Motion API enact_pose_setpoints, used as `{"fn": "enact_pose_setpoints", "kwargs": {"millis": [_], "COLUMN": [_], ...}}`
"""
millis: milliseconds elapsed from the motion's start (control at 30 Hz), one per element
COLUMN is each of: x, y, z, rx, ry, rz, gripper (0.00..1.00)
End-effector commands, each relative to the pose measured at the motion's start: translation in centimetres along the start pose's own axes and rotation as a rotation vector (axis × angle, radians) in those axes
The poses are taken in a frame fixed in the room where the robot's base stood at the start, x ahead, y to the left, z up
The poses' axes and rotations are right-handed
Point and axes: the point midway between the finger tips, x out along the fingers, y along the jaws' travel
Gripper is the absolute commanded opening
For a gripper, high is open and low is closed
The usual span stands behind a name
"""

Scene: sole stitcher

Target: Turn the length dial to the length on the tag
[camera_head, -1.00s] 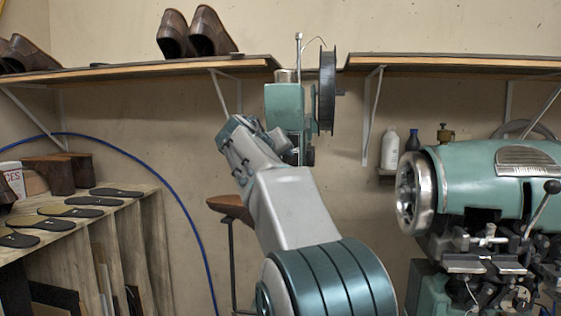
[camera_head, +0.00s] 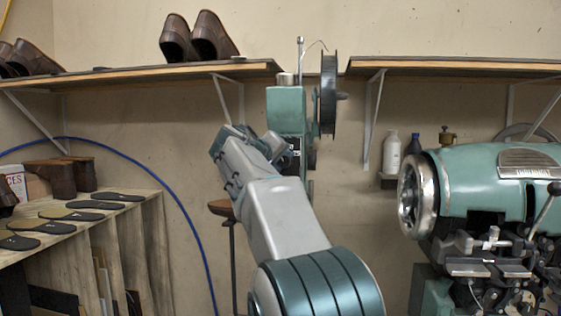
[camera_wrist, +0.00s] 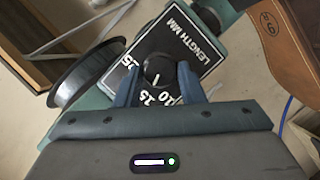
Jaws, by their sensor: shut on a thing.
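The length dial is a round black knob (camera_wrist: 160,70) on a black plate (camera_wrist: 196,50) lettered "LENGTH MM" in white, seen in the wrist view. My gripper (camera_wrist: 159,76) has its two blue fingers on either side of the knob, shut on it. The knob's white mark points down in the picture, toward the 15. A 10 and what looks like 25 also show; other numbers are hidden. In the head view, my arm covers the dial on the green stitcher post (camera_head: 287,108).
A dark thread spool (camera_head: 328,95) sits on the post and shows in the wrist view (camera_wrist: 85,75). A brown leather piece (camera_wrist: 290,50) with a round mark is at upper right there. A green machine with a handwheel (camera_head: 414,197) stands right; a rack with soles (camera_head: 85,204) stands left.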

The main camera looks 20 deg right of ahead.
Motion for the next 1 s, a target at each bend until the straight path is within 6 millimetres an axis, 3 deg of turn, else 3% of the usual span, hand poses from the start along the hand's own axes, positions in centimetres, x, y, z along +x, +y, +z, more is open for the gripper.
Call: {"fn": "enact_pose_setpoints", "kwargs": {"millis": [33,67,100,133,400,533,1000], "x": [0.0,0.0,0.0,0.0,-0.1,-1.0,-10.9], "y": [0.1,0.1,0.1,0.1,0.0,-0.1,-0.1], "z": [-0.1,-0.1,-0.1,-0.1,0.0,0.0,0.0], "rx": [0.001,0.001,0.001,0.001,0.001,0.002,0.003], "ry": [0.002,0.002,0.002,0.002,0.001,0.003,0.005], "rz": [0.001,0.001,0.0,0.0,0.0,-0.001,-0.001], "gripper": [0.12,0.44,0.55,0.56,0.56,0.56,0.56]}}
